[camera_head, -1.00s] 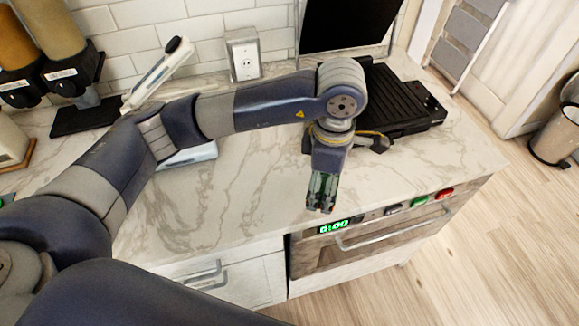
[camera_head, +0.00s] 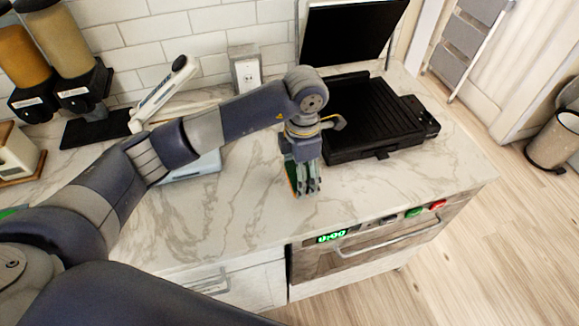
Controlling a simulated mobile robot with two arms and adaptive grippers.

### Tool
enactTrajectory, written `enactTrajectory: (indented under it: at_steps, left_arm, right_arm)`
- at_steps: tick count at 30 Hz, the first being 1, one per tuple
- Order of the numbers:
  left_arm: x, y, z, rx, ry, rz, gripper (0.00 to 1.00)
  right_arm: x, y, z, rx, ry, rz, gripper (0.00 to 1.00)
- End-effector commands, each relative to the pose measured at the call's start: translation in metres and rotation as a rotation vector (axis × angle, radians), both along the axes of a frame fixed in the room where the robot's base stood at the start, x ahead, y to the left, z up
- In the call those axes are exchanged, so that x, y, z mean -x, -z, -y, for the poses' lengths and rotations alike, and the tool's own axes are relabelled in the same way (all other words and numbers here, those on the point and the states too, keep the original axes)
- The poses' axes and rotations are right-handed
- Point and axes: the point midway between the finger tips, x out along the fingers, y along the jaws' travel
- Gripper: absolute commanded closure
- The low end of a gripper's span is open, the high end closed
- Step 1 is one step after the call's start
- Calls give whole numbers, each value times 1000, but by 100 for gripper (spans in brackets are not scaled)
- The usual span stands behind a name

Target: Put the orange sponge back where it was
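My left gripper (camera_head: 306,188) reaches in from the left and points down, low over the marble counter near its front edge, in front of the open grill. A thin orange and green edge, which looks like the sponge (camera_head: 291,178), shows at the left side of its fingers. The fingers look closed around it, and most of the sponge is hidden behind them. I cannot tell whether the sponge touches the counter. My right gripper is not in view.
The black grill (camera_head: 372,115) stands open behind and right of the gripper. An oven (camera_head: 365,248) is below the counter (camera_head: 230,215). A white scale-like item (camera_head: 190,168) and dispensers (camera_head: 82,85) are at the left. Bare counter lies left and right of the gripper.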

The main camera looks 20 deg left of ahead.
Motion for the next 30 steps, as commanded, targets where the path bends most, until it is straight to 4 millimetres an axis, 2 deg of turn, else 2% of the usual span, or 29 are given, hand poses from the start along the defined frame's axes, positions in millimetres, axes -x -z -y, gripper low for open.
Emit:
enactTrajectory:
  at_steps: [1,10,15,18,29,30]
  left_arm:
    - [-3,-2,-8,0,-4,-1,45]
    - [-17,2,-35,0,-3,-1,45]
    - [-15,29,-32,1,0,-4,45]
    - [-15,37,-31,2,1,-1,45]
    - [-16,43,-32,1,2,1,45]
    - [-16,42,-32,2,2,1,22]
  right_arm:
    - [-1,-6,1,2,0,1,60]
    - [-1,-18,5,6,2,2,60]
    - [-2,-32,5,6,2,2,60]
    - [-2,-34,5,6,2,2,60]
    - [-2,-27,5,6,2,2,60]
    - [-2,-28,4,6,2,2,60]
